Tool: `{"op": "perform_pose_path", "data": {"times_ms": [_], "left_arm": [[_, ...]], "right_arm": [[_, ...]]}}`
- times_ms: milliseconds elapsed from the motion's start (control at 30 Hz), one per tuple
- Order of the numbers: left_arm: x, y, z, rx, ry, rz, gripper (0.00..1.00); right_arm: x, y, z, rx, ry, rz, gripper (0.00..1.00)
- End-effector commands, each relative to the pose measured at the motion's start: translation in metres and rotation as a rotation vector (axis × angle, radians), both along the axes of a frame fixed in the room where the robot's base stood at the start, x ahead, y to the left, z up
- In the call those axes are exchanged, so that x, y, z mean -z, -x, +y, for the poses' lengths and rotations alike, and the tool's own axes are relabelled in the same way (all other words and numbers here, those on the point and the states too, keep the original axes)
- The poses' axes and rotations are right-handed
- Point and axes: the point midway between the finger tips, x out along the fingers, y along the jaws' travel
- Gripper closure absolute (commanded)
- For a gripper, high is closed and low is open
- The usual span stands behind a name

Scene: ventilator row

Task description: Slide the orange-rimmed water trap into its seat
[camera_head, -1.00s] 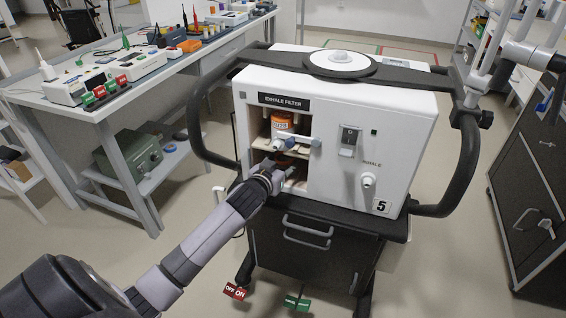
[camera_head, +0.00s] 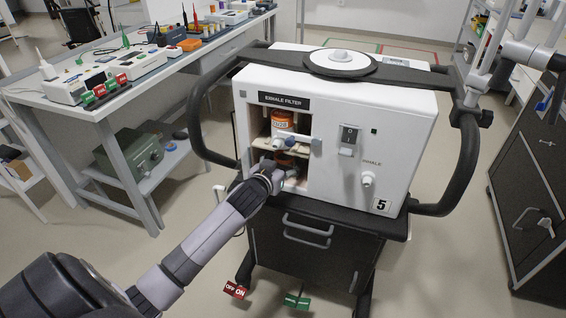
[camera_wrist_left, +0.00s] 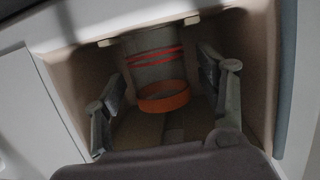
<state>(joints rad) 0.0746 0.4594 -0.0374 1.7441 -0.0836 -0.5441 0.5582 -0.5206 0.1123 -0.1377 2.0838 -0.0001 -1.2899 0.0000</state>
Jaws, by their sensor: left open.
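The orange-rimmed water trap (camera_wrist_left: 165,95) shows in the left wrist view as a grey cylinder with two red rings and an orange band, inside the ventilator's recess. My left gripper (camera_wrist_left: 163,92) is open, with one finger on each side of the trap and visible gaps to it. In the head view my left gripper (camera_head: 274,168) is at the lower part of the open bay (camera_head: 293,183), below a shelf. It largely hides the trap there. I cannot tell whether the trap is fully in its seat. My right gripper is not in view.
An orange labelled canister (camera_head: 282,122) stands in the upper bay, with a pale blue-tipped connector (camera_head: 300,141) below it. The ventilator (camera_head: 340,135) has a power switch (camera_head: 349,138) and a black cart handle (camera_head: 468,165). A cluttered bench (camera_head: 150,75) stands left.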

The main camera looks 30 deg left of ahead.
Motion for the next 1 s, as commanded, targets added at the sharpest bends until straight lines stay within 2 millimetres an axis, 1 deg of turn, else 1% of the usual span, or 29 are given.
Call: {"op": "perform_pose_path", "data": {"times_ms": [267,367,467,700,800,900,1000], "left_arm": [[-0.001,0.001,0.000,0.000,0.000,-0.001,0.33],[-0.001,0.008,-0.001,0.001,0.000,0.000,0.33],[-0.005,0.022,-0.004,0.001,0.000,0.001,0.33],[-0.017,0.072,-0.013,0.002,0.002,0.001,0.33],[-0.022,0.090,-0.016,0.001,0.000,0.001,0.33],[-0.026,0.103,-0.018,0.001,0.001,0.001,0.33],[-0.029,0.111,-0.020,0.001,0.000,0.000,0.33]], "right_arm": [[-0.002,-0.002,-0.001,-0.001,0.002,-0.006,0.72],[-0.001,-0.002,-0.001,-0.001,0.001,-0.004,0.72],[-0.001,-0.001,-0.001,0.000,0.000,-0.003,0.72],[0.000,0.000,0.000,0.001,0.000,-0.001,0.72],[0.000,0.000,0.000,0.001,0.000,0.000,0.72],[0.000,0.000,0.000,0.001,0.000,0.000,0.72],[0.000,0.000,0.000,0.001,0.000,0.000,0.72]]}}
